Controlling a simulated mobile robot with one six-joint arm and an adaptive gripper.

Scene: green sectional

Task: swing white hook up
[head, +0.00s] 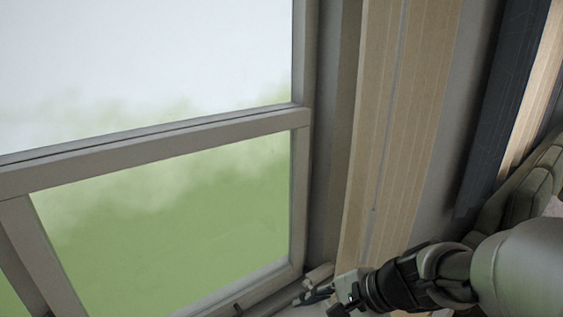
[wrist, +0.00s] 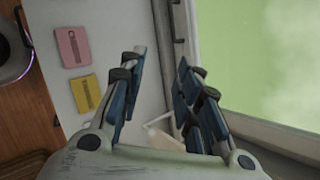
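My gripper (head: 315,295) is at the lower right of the head view, beside the window's lower corner. In the wrist view its blue-padded fingers (wrist: 161,60) stand apart with a gap between them, and nothing shows gripped. A pale, elongated piece (wrist: 160,138) shows low between the fingers in the wrist view, partly hidden by the gripper body. A pale piece (head: 318,274) also shows just above the fingers in the head view. I cannot tell whether either is the white hook. No clear hook shape shows.
The window frame (head: 150,145) fills the left of the head view, with a small dark fitting (head: 238,309) at its lower edge. A beige blind (head: 400,120) hangs right of it. Pink (wrist: 73,46) and yellow (wrist: 87,93) cards lie on the pale surface (wrist: 110,20).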

